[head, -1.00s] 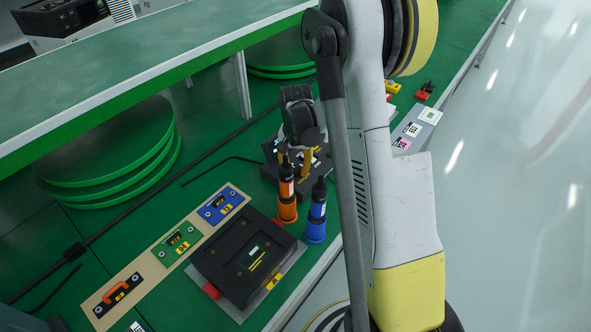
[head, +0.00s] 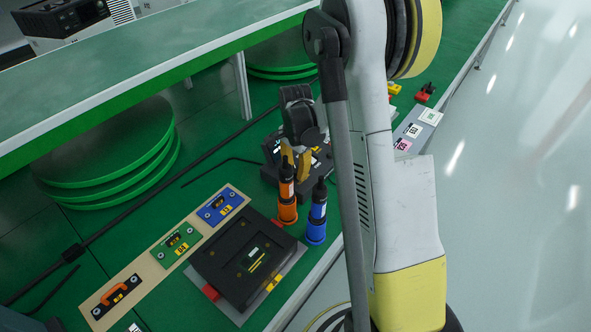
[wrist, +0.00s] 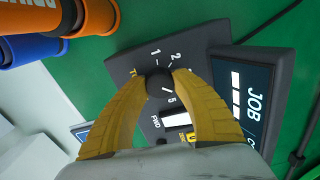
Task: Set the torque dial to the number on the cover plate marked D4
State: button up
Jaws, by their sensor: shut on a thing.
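The torque dial is a small black knob (wrist: 160,84) in the middle of the wrist view, on a dark panel (wrist: 135,62) with white numbers; 1, 2 and 5 are readable around it. Which number the knob points at I cannot tell. My gripper (wrist: 159,83) has its yellow fingers shut on the knob from both sides. In the head view my gripper (head: 298,164) is over the dark device (head: 270,172), and the knob is hidden. Orange (head: 118,297), green (head: 175,245) and blue (head: 221,206) cover plates lie on a beige strip; the green one's yellow label seems to read D4.
An orange bottle-like tool (head: 287,205) and a blue one (head: 317,218) stand upright close beside the device. A black case (head: 240,262) lies in front. A JOB display (wrist: 258,95) sits beside the dial. A green-edged shelf (head: 160,75) overhangs behind.

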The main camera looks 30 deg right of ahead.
aim_at(295, 169)
dwell(0.3)
jog(key=o, duration=1.2)
jog(key=shift+o, duration=0.2)
notch_tip(295, 169, up, 12)
